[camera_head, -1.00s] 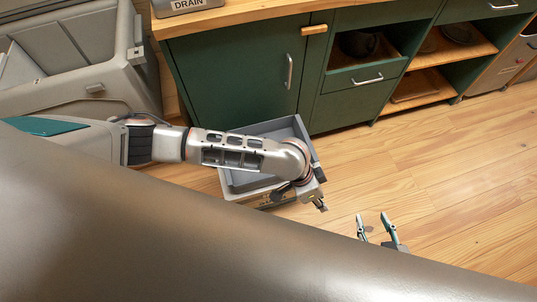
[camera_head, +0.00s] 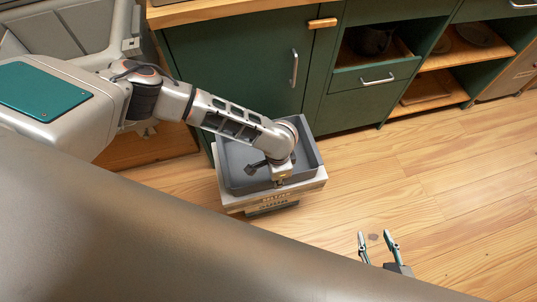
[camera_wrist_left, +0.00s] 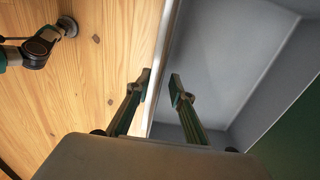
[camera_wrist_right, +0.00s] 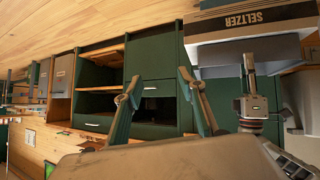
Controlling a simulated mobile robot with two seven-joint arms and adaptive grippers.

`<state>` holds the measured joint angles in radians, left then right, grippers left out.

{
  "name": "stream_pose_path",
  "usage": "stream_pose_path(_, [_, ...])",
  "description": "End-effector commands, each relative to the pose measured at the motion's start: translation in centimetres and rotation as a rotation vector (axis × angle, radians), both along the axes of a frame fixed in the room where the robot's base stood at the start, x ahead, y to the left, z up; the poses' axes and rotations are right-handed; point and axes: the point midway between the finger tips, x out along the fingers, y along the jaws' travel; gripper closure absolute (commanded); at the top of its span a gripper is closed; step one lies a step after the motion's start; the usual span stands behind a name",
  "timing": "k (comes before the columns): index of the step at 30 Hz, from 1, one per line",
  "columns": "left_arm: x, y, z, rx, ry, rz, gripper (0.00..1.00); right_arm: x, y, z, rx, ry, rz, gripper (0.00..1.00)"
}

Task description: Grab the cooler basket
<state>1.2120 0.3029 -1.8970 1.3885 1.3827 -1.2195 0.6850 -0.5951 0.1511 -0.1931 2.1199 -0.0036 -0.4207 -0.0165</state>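The cooler basket is a grey open-topped bin (camera_head: 234,162) on a light box in front of the green cabinet in the head view. It looks empty apart from my arm over it. My left gripper (camera_head: 282,179) is at the bin's near rim. In the left wrist view, its open fingers (camera_wrist_left: 160,92) lie on either side of the bin's pale rim (camera_wrist_left: 158,65), one toward the floor and one toward the inside; contact cannot be told. My right gripper (camera_head: 377,250) is open and empty above the floor, to the right; it also shows in the right wrist view (camera_wrist_right: 158,82).
The light box (camera_head: 306,186) under the bin has dark print. A green cabinet (camera_head: 235,70) with open shelves stands behind. A grey container (camera_head: 75,30) is at the upper left. The wooden floor (camera_head: 440,185) to the right is clear.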

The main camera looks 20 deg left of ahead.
Motion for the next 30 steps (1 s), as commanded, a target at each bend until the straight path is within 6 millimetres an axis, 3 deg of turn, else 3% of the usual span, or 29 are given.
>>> stream_pose_path(1, [-0.4,0.0,-1.8,0.001,0.013,-0.001,0.78,-0.3,0.1,-0.8,0.002,0.010,0.004,0.60])
stream_pose_path(6, [-0.2,0.1,-3.4,0.000,0.009,0.001,0.78,0.4,0.6,0.1,0.009,-0.013,0.015,0.60])
stream_pose_path(13, [0.1,0.1,-3.1,0.000,0.002,0.001,0.78,0.7,0.9,0.7,0.013,-0.023,0.018,0.60])
stream_pose_path(15, [0.1,0.1,-3.1,0.000,0.002,0.001,0.96,0.7,0.9,0.6,0.013,-0.021,0.017,0.60])
stream_pose_path(16, [0.1,0.0,-3.1,0.000,0.002,0.001,1.00,0.7,0.9,0.6,0.013,-0.021,0.017,0.60])
stream_pose_path(30, [0.2,0.0,-2.4,-0.001,0.000,0.001,1.00,0.7,0.5,0.7,0.010,-0.020,0.007,0.60])
